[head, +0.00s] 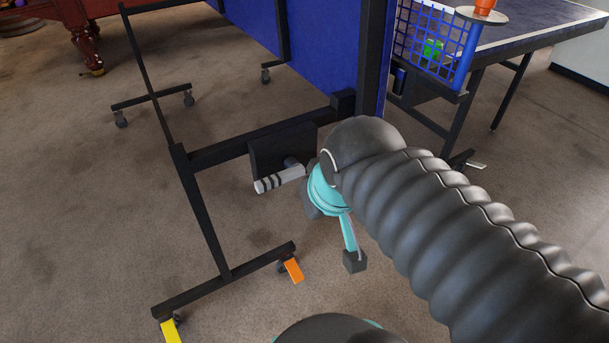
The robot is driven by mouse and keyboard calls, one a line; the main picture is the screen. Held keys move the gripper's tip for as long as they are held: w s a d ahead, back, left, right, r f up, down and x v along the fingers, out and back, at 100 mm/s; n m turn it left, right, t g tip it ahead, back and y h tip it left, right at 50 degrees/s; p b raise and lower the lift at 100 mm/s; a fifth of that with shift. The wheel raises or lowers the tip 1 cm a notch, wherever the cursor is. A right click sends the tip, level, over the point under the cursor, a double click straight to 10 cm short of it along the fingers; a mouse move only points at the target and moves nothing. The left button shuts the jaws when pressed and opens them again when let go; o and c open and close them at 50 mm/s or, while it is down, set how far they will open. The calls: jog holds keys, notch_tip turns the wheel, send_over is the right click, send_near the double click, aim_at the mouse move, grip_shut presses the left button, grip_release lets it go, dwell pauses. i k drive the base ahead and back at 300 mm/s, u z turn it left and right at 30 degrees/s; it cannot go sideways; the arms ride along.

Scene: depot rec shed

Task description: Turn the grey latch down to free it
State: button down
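The grey latch (278,180) is a short light-grey handle with dark bands. It lies close to level, its left end a little lower, in front of a black plate (283,150) on the black frame of an upright blue table half. Its right end meets a dark pivot beside my arm. My gripper (345,240) is just right of and below the latch, with a visible gap to the handle's free end. One teal finger with a dark pad points down.
The black frame (208,212) has feet with an orange tab (293,270) and a yellow tab (170,331). At the right are a blue basket (433,45) and another table (530,25). A red-brown table leg (88,45) stands back left. Carpet left of the frame is clear.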

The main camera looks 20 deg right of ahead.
aim_at(294, 169)
jog(key=u, duration=0.55)
jog(key=k, duration=1.25)
jog(key=z, duration=0.2)
jog(key=i, duration=0.75)
jog(key=z, duration=0.05)
